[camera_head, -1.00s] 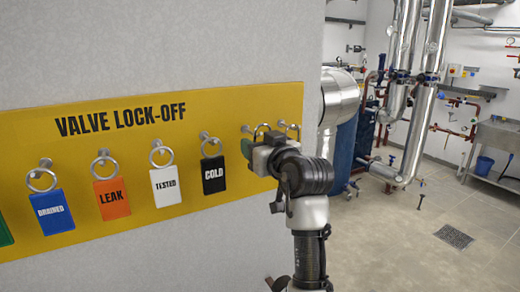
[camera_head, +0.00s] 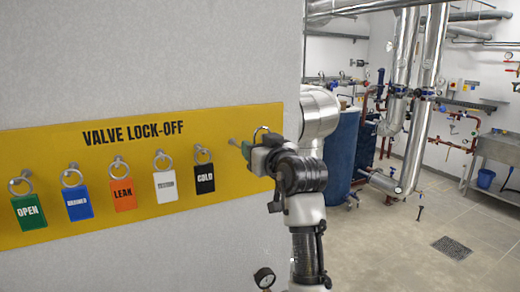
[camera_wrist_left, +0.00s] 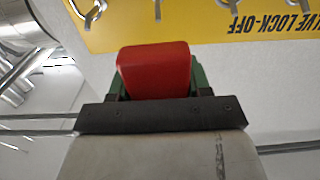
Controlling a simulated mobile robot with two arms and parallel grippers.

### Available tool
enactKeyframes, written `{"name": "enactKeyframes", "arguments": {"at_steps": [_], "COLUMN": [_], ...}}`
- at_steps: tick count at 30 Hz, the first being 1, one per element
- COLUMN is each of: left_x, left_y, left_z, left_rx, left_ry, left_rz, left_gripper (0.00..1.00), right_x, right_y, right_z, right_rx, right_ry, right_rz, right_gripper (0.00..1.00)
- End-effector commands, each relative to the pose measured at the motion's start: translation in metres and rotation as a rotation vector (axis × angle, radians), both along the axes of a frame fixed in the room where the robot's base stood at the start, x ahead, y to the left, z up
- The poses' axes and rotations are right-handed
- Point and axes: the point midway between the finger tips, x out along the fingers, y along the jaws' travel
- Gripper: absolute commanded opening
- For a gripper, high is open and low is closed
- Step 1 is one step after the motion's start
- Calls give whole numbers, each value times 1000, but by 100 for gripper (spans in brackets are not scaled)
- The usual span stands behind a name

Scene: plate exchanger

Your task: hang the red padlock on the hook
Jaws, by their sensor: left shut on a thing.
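The red padlock (camera_wrist_left: 153,72) is between the green fingers of my left gripper (camera_wrist_left: 156,82) in the left wrist view. My left gripper is shut on its body. In the head view the gripper (camera_head: 258,155) is in front of the right part of the yellow board (camera_head: 225,118). A thin metal shackle (camera_head: 262,131) stands above it; the red body is hidden there. A bare hook (camera_head: 234,142) sticks out just left of the gripper. The padlock looks apart from the hooks in the wrist view. My right gripper is not in view.
Tags hang by rings on the board: green OPEN (camera_head: 29,211), blue (camera_head: 77,203), orange LEAK (camera_head: 123,195), white (camera_head: 166,187) and black COLD (camera_head: 204,178). A gauge (camera_head: 264,278) shows low. Open floor and pipes (camera_head: 415,110) lie to the right.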

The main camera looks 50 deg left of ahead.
Motion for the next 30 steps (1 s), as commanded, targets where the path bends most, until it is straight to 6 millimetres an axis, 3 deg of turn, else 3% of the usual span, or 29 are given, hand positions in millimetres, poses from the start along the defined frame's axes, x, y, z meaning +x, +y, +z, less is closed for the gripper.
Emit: {"name": "enactKeyframes", "arguments": {"at_steps": [30], "left_x": [7], "left_y": [22], "left_z": [-11], "left_rx": [1], "left_ry": [0], "left_rz": [0], "left_gripper": [23], "right_x": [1], "right_y": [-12], "right_z": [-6], "right_rx": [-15], "right_ry": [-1], "right_rz": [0], "right_gripper": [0]}}
